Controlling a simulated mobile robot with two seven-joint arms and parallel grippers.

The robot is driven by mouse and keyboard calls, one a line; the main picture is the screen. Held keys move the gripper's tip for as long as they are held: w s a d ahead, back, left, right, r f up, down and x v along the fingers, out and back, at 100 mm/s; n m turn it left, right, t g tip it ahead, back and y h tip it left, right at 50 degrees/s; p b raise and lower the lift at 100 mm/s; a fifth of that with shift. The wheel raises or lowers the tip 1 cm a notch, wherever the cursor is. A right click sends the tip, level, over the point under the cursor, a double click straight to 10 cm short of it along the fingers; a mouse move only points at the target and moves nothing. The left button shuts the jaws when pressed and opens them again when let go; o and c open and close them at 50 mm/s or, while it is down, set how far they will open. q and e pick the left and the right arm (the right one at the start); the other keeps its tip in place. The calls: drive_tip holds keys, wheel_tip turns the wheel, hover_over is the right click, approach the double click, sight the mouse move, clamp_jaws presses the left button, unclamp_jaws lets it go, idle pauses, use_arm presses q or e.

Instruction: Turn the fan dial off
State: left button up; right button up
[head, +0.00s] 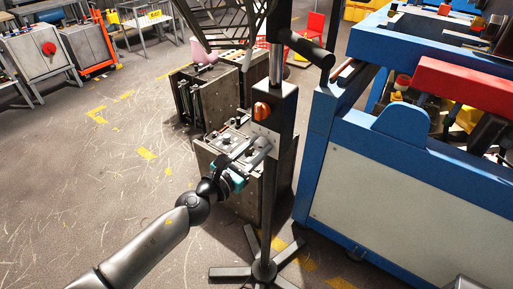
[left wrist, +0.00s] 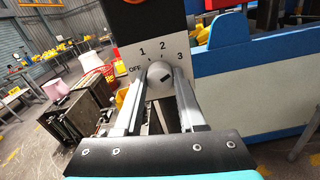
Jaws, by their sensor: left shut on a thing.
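The fan's dial (left wrist: 160,72) is a small light grey knob with a dark mark, on a white panel (left wrist: 190,38) printed OFF, 1, 2 and 3. I cannot tell for certain which label the mark points to. My left gripper (left wrist: 157,88) is shut on the dial, with one finger on each side of it. In the head view my left gripper (head: 262,150) reaches the front of the fan's control box (head: 272,115), and the dial is hidden there. The fan's cage (head: 225,22) is at the top. My right gripper is out of view.
The fan stands on a splayed-leg base (head: 263,270). A blue-framed workbench (head: 400,150) is close on its right. Dark metal containers (head: 195,95) stand behind and left of the post. The floor (head: 80,170) on the left is open.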

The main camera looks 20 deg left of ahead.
use_arm(q)
clamp_jaws()
